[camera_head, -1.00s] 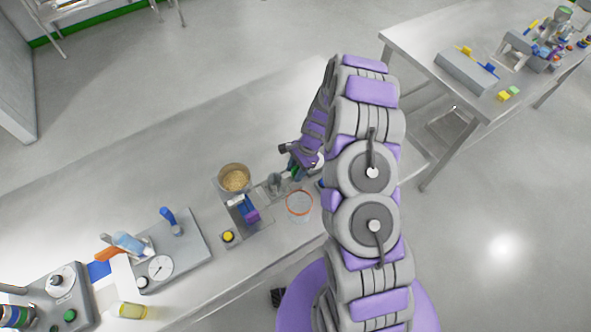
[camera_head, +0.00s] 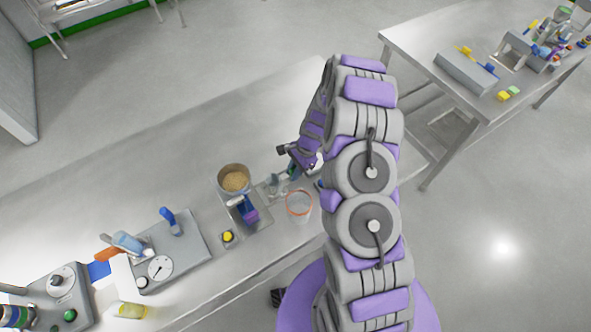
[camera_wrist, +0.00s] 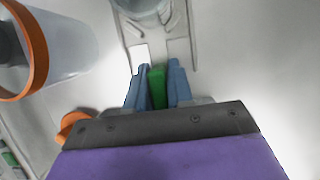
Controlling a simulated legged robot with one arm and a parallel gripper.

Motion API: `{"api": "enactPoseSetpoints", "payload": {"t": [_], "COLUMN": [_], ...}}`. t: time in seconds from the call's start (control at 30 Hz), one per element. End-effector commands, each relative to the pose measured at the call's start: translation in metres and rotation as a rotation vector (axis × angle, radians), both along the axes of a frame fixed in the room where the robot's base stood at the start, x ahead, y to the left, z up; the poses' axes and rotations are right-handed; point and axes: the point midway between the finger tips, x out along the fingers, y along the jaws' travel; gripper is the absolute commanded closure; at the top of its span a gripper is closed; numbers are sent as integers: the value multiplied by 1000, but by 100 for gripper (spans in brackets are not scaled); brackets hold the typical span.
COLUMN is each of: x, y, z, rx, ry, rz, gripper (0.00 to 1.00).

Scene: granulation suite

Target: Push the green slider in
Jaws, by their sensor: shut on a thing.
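The green slider (camera_wrist: 157,88) stands between the two blue-grey fingers of my gripper (camera_wrist: 158,68) in the wrist view, with a finger against each side. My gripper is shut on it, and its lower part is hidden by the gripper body. Ahead of the fingertips is a pale grey fixture (camera_wrist: 180,48) with side rails and a round clear vessel (camera_wrist: 146,8) between them. In the head view, my gripper (camera_head: 291,166) is at the bench just right of this small fixture (camera_head: 272,187). A bit of green shows there, mostly covered by the arm.
A bowl of grains (camera_head: 234,180) and a blue-purple device (camera_head: 247,210) stand further left. The bench behind is clear.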

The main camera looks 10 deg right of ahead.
Motion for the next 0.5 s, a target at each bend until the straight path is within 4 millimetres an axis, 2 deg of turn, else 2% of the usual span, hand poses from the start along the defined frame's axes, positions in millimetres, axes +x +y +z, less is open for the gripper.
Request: {"api": "enactPoseSetpoints", "payload": {"t": [0.2, 0.3, 0.5], "x": [-16, -20, -22], "y": [51, 67, 73], "z": [2, 1, 1], "rx": [2, 0, 1], "ry": [3, 0, -2], "rz": [5, 2, -1], "gripper": [100, 100, 100]}}
